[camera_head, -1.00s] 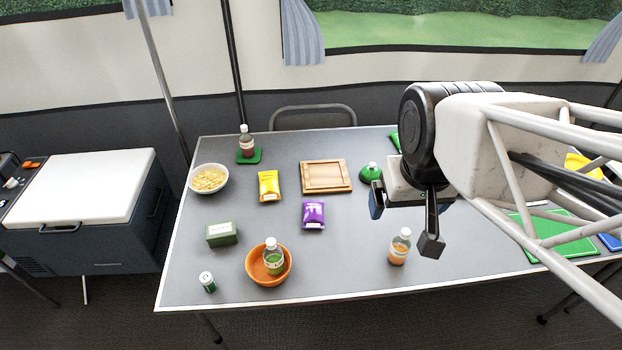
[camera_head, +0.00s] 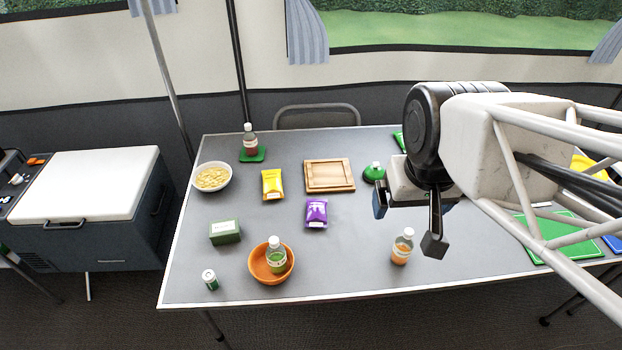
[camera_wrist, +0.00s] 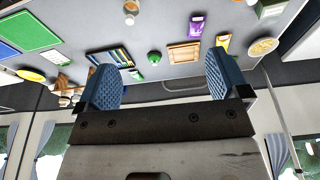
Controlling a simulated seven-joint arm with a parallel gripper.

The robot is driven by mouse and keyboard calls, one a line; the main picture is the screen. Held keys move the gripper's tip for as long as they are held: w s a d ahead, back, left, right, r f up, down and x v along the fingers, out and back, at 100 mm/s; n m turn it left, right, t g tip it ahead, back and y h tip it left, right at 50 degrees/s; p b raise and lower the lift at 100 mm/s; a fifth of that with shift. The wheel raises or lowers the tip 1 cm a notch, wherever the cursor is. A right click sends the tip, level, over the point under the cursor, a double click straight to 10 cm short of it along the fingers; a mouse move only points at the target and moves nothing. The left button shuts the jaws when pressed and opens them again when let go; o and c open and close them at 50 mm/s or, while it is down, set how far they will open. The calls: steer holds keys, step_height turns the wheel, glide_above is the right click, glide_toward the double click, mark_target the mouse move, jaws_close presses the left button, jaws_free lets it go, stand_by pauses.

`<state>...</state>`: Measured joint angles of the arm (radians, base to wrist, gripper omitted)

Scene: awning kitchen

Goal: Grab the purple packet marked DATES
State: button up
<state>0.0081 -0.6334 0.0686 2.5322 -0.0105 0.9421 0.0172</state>
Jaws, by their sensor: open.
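The purple packet (camera_head: 316,213) lies flat on the grey table, in front of the wooden board; its marking is too small to read. It also shows near the top of the wrist view (camera_wrist: 196,25). My gripper (camera_head: 408,215) is open and empty, in the air above the table to the right of the packet. In the wrist view its two blue ridged pads (camera_wrist: 160,82) stand wide apart with nothing between them.
A yellow packet (camera_head: 272,184), a wooden board (camera_head: 329,175) and an orange bowl (camera_head: 256,272) holding a bottle surround the packet. An orange-filled bottle (camera_head: 402,247) stands near the front edge. A green round object (camera_head: 373,172) is beside the board. Bare table lies between packet and gripper.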

steer(key=shift+o, duration=0.5)
steer(key=w+d+f+n+t+h, duration=0.1)
steer(key=w+d+f+n+h, duration=0.2)
steer(key=w+f+n+h, duration=0.25)
steer(key=w+d+f+n+t+h, duration=0.1)
steer(key=w+d+f+n+h, duration=0.2)
steer(key=w+f+n, duration=0.35)
steer(key=n+t+y, duration=0.7)
steer(key=n+t, duration=0.2)
steer(key=n, duration=1.4)
glide_toward(316, 212)
steer(key=shift+x, duration=1.15)
steer(key=shift+d+r, duration=0.15)
steer(key=shift+d, duration=0.05)
